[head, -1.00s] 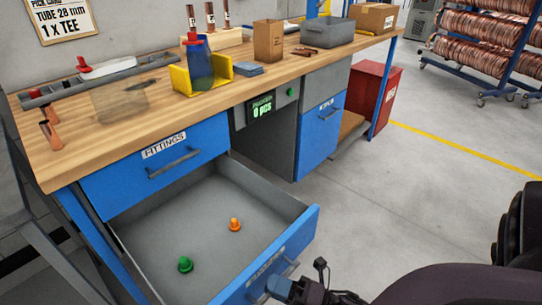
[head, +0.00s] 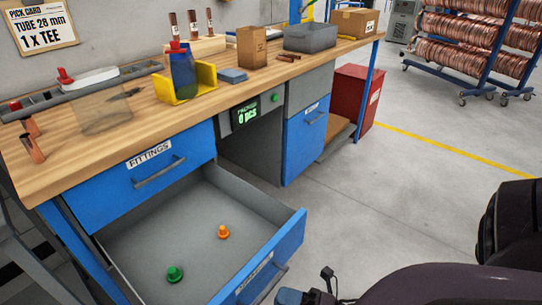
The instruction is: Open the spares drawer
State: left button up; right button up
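The lower drawer (head: 262,262) under the workbench is pulled well out. Its blue front carries a label that is too slanted to read and a handle, partly cut by the bottom edge. Inside its grey tray lie a green plug-like piece (head: 175,274) and an orange one (head: 223,232). My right gripper (head: 288,297) is at the bottom edge of the head view, just beside the drawer front near the handle. Its fingers are mostly cut off, so I cannot tell whether they are open or touch the handle. My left gripper is not in view.
The FITTINGS drawer (head: 112,190) above is shut. The wooden bench top (head: 150,115) holds a yellow holder (head: 208,78), a cardboard box (head: 252,48) and a grey bin (head: 311,37). A red bin (head: 350,95) stands at the right end. The floor right of the drawer is clear.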

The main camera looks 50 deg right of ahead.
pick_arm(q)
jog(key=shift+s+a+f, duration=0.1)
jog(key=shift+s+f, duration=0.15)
pick_arm(e)
jog(key=v, duration=0.6)
jog(key=shift+s, duration=0.15)
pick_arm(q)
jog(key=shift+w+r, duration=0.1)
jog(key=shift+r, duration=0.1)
